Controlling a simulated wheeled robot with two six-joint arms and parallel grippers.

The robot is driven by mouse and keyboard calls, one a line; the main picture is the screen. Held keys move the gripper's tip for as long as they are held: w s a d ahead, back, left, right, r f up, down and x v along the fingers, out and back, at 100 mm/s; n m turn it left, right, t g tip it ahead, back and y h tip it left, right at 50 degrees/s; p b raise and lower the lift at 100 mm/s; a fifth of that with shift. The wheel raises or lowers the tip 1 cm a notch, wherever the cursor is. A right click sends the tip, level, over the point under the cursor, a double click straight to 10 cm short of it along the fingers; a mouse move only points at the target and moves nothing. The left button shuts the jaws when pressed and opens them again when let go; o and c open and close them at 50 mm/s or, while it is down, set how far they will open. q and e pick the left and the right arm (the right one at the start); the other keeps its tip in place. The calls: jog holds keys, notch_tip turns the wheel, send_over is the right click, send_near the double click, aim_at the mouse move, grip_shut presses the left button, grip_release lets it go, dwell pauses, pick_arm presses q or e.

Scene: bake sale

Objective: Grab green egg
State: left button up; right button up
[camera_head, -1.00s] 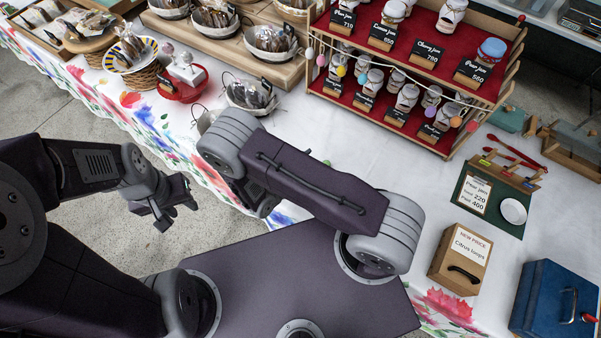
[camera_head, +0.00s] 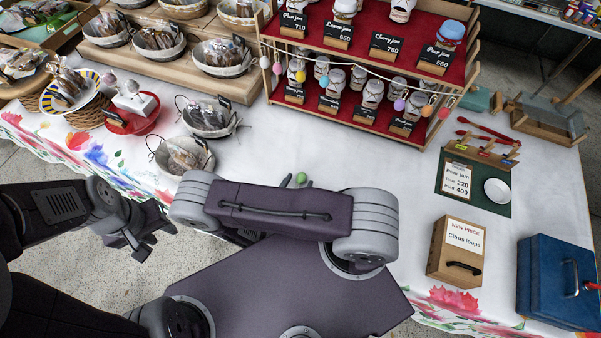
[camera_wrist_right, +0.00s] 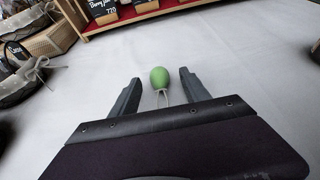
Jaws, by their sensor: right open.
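My right gripper (camera_wrist_right: 157,84) is open, with one finger on each side of the egg and a visible gap to both. My left gripper (camera_head: 153,241) hangs over the floor beside the table, fingers apart and empty, far from the egg.
A jam shelf (camera_head: 340,122) stands behind the egg. Wrapped goods in baskets (camera_head: 184,155) are to the left. A citrus loops box (camera_head: 440,268) and a blue box (camera_head: 535,300) are at the right. The white cloth around the egg is clear.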

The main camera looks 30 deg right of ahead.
jog(key=shift+w+d+f, duration=0.25)
jog(key=shift+w+d, duration=0.05)
jog(key=shift+w, duration=0.15)
jog(key=shift+w+d+f, duration=0.25)
jog(key=shift+w, duration=0.15)
jog(key=shift+s+r, duration=0.1)
jog(key=shift+s, duration=0.1)
jog(key=shift+s+r, duration=0.1)
jog(key=shift+s, duration=0.15)
jog(key=shift+c, duration=1.2)
jog(key=shift+s, duration=0.1)
jog(key=c, duration=0.5)
grip_shut()
jog(key=shift+w, duration=0.25)
pick_arm(q)
jog(key=shift+w+d+f, duration=0.2)
jog(key=shift+w+d, duration=0.15)
jog(key=shift+w, duration=0.3)
